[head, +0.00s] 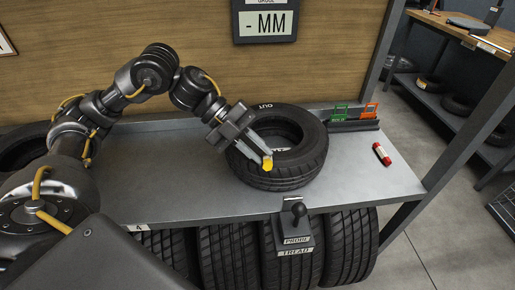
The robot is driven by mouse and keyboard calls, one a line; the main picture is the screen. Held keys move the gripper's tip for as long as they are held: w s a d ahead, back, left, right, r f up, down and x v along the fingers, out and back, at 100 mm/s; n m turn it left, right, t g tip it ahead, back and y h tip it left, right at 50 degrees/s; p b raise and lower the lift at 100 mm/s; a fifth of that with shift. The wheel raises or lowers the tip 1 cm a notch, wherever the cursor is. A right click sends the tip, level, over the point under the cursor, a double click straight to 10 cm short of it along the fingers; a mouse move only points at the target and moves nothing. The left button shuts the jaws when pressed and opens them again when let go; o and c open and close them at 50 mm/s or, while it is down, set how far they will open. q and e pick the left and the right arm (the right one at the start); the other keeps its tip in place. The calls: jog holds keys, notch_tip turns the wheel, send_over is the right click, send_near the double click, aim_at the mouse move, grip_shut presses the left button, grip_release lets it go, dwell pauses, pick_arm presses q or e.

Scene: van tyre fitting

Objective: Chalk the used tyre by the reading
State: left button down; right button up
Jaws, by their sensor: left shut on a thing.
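The used tyre (277,178) lies flat on the grey shelf, with "OUT" lettered on its far sidewall. My left gripper (264,153) reaches over the tyre from the upper left. It is shut on a small yellow piece (267,164), which looks like chalk, at the near sidewall; I cannot tell whether it touches the rubber. The reading display (265,23) on the wall shows "- MM", with no number. A black probe (298,210) sits in a holder labelled "PROBE TREAD" at the shelf's front edge. My right gripper is not in view.
A red-and-white stick (381,154) lies on the shelf (360,182) at right. Green (338,113) and orange (369,110) pieces stand in a dark rack behind it. Several tyres (228,255) stand below the shelf. The shelf's right end is mostly clear.

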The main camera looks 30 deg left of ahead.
pick_arm(q)
jog(key=shift+f, duration=0.3)
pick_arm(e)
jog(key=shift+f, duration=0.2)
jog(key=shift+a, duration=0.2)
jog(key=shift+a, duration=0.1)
pick_arm(q)
jog(key=shift+w+d, duration=0.6)
jog(key=shift+d, duration=0.15)
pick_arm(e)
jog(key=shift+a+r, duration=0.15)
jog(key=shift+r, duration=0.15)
